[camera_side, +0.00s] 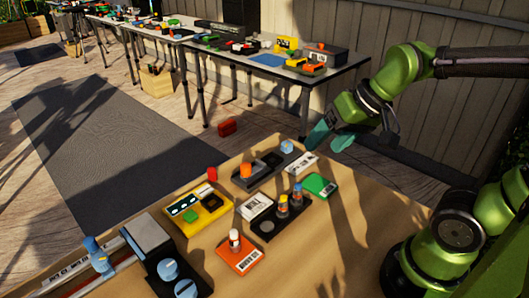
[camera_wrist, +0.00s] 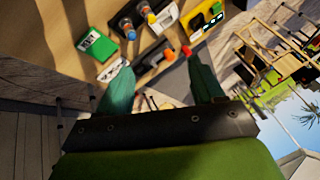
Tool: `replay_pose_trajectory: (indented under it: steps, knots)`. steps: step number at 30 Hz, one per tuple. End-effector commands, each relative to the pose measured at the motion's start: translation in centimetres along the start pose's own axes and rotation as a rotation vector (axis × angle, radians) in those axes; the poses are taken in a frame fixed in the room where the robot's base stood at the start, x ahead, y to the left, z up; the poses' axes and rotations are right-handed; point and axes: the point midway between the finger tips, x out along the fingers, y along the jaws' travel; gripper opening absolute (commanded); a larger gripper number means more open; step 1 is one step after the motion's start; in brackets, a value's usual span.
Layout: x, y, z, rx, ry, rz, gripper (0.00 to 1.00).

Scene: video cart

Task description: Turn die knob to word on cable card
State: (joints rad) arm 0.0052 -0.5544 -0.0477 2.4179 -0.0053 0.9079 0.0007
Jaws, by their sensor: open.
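My gripper (camera_side: 330,138) is open and empty, with teal fingers, above and beyond the far right edge of the wooden cart top. In the wrist view, the gripper (camera_wrist: 158,65) has its fingers wide apart with nothing between them. I cannot tell which part is the die knob. Candidates are a small blue block (camera_side: 287,146) at the far corner and a white-and-orange knob (camera_side: 235,238) on an orange card (camera_side: 240,257). White cards with dark print lie at the middle (camera_side: 255,207) and far right (camera_side: 303,164); their words are too small to read.
A green box (camera_side: 320,185), a yellow device (camera_side: 198,212) and a black tray (camera_side: 250,182) stand nearby. A black device with blue knobs (camera_side: 170,269) is at the front left. The cart top's right side is bare.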

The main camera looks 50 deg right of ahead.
Motion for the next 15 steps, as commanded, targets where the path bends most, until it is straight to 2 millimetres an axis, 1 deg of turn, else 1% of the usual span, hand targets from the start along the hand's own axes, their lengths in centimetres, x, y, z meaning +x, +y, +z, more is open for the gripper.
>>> replay_pose_trajectory:
  steps: [1, 3, 8, 9, 11, 12, 15]
  knots:
    - [0.8, 0.3, -1.8, 0.050, -0.034, 0.020, 0.67]
    - [1.7, 0.7, -4.3, 0.141, -0.071, 0.047, 0.67]
    - [4.3, 2.6, -10.2, 0.400, -0.138, 0.136, 0.67]
    - [5.0, 3.4, -11.7, 0.471, -0.149, 0.165, 0.67]
    - [6.2, 4.5, -13.7, 0.582, -0.162, 0.212, 0.67]
    - [7.0, 5.2, -15.1, 0.658, -0.167, 0.245, 0.67]
    - [9.1, 7.4, -18.2, 0.850, -0.165, 0.340, 0.67]
